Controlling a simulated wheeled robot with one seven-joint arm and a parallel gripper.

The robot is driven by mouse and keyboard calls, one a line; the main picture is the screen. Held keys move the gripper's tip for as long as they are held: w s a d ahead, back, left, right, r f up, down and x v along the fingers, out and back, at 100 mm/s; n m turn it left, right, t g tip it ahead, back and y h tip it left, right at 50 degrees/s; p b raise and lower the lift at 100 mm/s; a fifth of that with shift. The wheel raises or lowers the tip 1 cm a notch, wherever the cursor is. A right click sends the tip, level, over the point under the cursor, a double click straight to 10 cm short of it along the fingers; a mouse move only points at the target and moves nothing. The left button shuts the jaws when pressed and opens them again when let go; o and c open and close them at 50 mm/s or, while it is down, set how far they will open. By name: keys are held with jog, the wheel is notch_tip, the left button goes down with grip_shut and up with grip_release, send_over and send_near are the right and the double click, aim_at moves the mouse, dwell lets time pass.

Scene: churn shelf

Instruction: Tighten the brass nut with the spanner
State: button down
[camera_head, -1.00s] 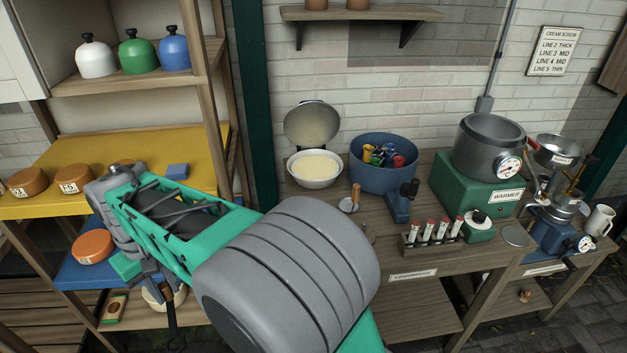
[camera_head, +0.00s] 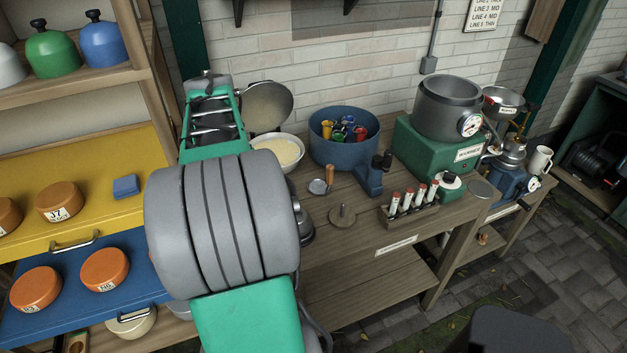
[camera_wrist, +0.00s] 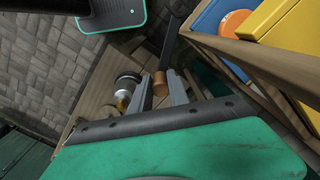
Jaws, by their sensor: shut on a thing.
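My gripper (camera_wrist: 162,92) shows in the wrist view with its two grey fingers shut on the spanner (camera_wrist: 171,42), a long dark bar running up from between them. A brown cylinder (camera_wrist: 160,82) shows by the fingers; I cannot tell whether it touches them. A small gold-coloured piece (camera_wrist: 123,104), perhaps the brass nut, shows left of the fingers, by a silver and dark fitting (camera_wrist: 128,84). A partly hidden dark and silver fitting (camera_head: 305,226) stands on the bench beside my arm in the head view. My arm hides the gripper and spanner there.
The bench (camera_head: 355,243) holds a blue tub (camera_head: 343,152), a cream bowl (camera_head: 279,151), a rack of tubes (camera_head: 410,212), a peg on a round base (camera_head: 343,215) and a green warmer (camera_head: 440,146). Yellow (camera_head: 95,185) and blue shelves stand at the left.

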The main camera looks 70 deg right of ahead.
jog(key=s+d+f+m+b, duration=0.1)
jog(key=s+d+m, duration=0.4)
jog(key=s, duration=0.5)
jog(key=s+d+m+b, duration=0.2)
jog(key=s+d+m, duration=0.4)
jog(key=s, duration=0.5)
jog(key=shift+d+f, duration=0.35)
jog(key=shift+f, duration=0.05)
jog(key=shift+w+f+b, duration=0.1)
jog(key=shift+f+b, duration=0.35)
jog(key=shift+f, duration=0.45)
jog(key=shift+f+b, duration=0.4)
jog(key=shift+f, duration=0.3)
jog(key=shift+f, duration=0.1)
jog(key=shift+a, duration=0.1)
dwell(0.4)
